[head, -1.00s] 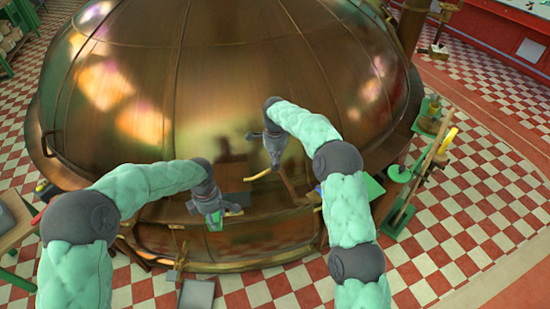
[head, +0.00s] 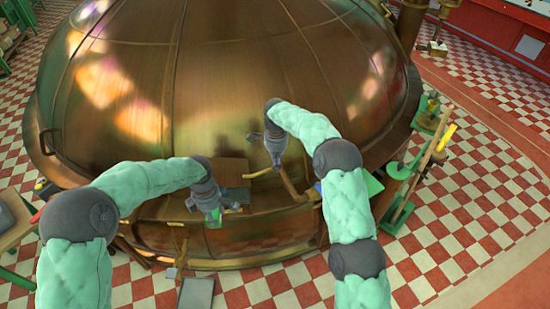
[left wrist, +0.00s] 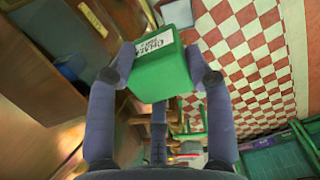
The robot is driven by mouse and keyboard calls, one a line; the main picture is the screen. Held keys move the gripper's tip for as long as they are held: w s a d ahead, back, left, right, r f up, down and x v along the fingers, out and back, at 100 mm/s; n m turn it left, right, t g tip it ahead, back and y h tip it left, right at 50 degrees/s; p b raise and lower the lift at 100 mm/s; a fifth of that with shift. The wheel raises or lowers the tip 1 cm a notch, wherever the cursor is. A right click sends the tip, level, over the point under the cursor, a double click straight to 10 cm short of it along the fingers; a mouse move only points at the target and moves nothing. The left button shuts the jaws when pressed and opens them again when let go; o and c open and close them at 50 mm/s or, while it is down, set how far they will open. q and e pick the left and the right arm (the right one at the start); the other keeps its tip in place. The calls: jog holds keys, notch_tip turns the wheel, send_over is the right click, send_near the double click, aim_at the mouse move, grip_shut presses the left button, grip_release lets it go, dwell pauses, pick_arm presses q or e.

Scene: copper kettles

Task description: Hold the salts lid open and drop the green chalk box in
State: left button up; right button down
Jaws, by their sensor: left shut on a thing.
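The green chalk box (left wrist: 170,72) is between the two fingers of my left gripper (left wrist: 163,70), its white label facing up in the left wrist view. In the head view my left gripper (head: 208,205) holds the box (head: 214,216) at the kettle's front, just left of a dark opening (head: 236,196). A flat brown panel (head: 232,171), apparently the salts lid, stands raised behind that opening. A yellow curved handle (head: 260,173) is at its right. My right gripper (head: 274,152) is close above the handle; its finger contact is too small to make out.
The large copper kettle dome (head: 230,80) fills the middle. A green stand with a wooden board (head: 415,180) is at the right. A grey slab (head: 196,293) is low in front. Checkered floor (head: 470,210) lies open at the right.

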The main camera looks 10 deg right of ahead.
jog(key=shift+d+f, duration=0.2)
jog(key=shift+f, duration=0.3)
jog(key=shift+d+f, duration=0.15)
jog(key=shift+f, duration=0.35)
jog(key=shift+d, duration=0.1)
